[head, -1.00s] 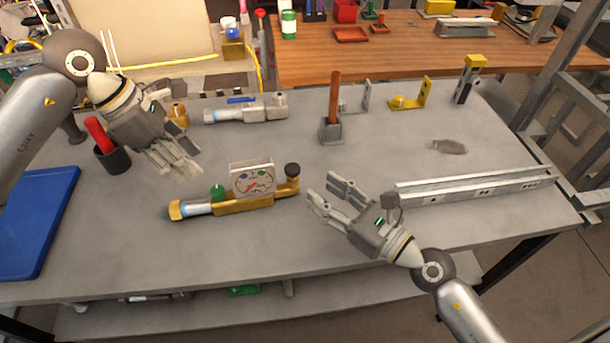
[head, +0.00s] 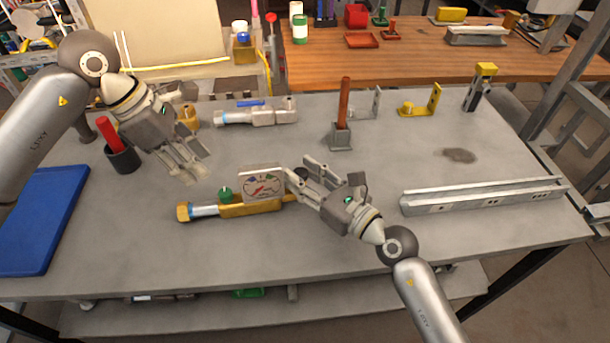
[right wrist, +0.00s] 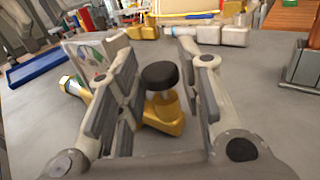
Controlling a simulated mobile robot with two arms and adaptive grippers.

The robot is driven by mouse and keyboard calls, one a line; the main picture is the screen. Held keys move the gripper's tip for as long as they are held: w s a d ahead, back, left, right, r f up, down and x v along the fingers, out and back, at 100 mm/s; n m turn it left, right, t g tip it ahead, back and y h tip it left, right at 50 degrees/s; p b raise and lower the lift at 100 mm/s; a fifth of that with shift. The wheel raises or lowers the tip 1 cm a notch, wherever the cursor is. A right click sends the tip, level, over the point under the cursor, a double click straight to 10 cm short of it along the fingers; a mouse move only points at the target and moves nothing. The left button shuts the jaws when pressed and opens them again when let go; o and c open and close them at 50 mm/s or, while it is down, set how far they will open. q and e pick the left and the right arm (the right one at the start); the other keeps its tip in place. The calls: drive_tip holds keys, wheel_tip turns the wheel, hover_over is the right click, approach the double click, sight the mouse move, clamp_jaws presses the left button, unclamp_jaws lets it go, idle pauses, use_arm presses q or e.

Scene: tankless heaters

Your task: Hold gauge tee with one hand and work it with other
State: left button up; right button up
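The gauge tee (head: 248,208) lies on the grey table, a brass body with a square white gauge (head: 262,184) standing on it and a green knob (head: 225,194) beside the gauge. In the right wrist view its black-capped end (right wrist: 160,76) stands between the fingers of my right gripper (right wrist: 155,85), which is open around it; I see a gap on the right side. In the head view, my right gripper (head: 298,175) hides that end. My left gripper (head: 196,172) is open and empty above the table, up and left of the tee, apart from it.
A dark cup with a red handle (head: 121,160) and a blue mat (head: 42,222) are at the left. A grey valve piece (head: 257,114) lies behind. A holder with an orange-brown stick (head: 341,138) and a metal rail (head: 480,196) are to the right. The table front is clear.

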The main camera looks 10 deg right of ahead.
sight(222, 192)
clamp_jaws()
use_arm(q)
drive_tip(key=shift+o, duration=1.4)
drive_tip(key=d+f+n, duration=0.1)
drive_tip(key=f+n, duration=0.2)
drive_tip(key=n, duration=0.8)
drive_tip(key=d+f+n, duration=0.1)
drive_tip(key=f+n, duration=0.2)
drive_tip(key=n, duration=0.8)
drive_tip(key=d+f+n+g, duration=0.1)
drive_tip(key=f+n, duration=0.2)
drive_tip(key=n, duration=0.8)
drive_tip(key=shift+w+f+h, duration=0.2)
drive_tip(key=shift+w+h, duration=0.1)
drive_tip(key=shift+c, duration=0.2)
